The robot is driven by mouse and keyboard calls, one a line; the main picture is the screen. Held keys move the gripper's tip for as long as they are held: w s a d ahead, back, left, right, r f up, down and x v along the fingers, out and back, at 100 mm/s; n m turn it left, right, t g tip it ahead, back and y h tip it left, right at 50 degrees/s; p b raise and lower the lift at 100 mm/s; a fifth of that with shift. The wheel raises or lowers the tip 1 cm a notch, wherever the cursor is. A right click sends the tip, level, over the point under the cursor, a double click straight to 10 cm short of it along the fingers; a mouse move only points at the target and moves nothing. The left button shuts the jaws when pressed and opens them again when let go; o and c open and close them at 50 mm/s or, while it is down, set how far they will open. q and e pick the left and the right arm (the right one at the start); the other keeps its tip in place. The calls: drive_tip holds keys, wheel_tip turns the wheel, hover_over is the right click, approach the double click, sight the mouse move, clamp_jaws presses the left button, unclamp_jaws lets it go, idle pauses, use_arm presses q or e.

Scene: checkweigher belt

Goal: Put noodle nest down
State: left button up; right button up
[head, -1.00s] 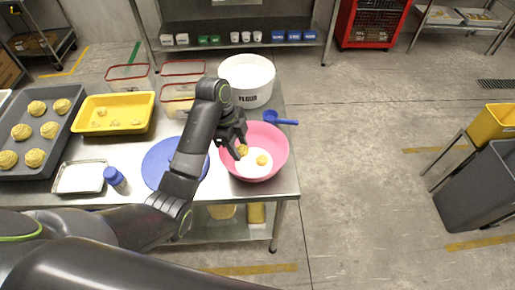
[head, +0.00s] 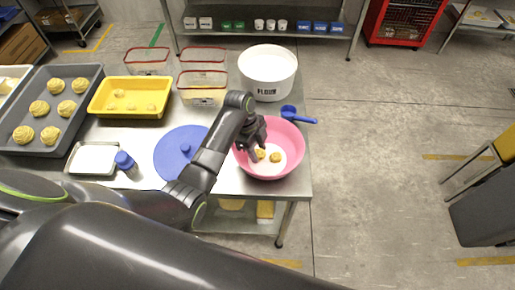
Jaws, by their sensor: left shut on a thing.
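My left gripper (head: 257,152) is over the left part of the pink bowl (head: 291,165), pointing down into it. It is shut on a small yellow noodle nest (head: 261,154). Another yellow noodle nest (head: 275,157) lies in the bowl on a white layer, just right of the held one. I cannot tell whether the held nest touches the white layer. Several more nests (head: 50,134) sit in the dark grey tray (head: 88,112) at the left. My right gripper is not in view.
A blue lid (head: 180,150) lies left of the bowl. A blue scoop (head: 298,117) and white flour tub (head: 267,75) stand behind it. A yellow tray (head: 130,97), clear red-rimmed boxes (head: 202,88), a small metal tray (head: 94,159) and a blue-capped shaker (head: 125,162) are further left.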

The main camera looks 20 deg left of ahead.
use_arm(q)
drive_tip(key=shift+f, duration=0.15)
drive_tip(key=shift+f, duration=0.6)
drive_tip(key=o, duration=0.9)
drive_tip(key=shift+o, duration=0.2)
drive_tip(key=shift+r, duration=0.1)
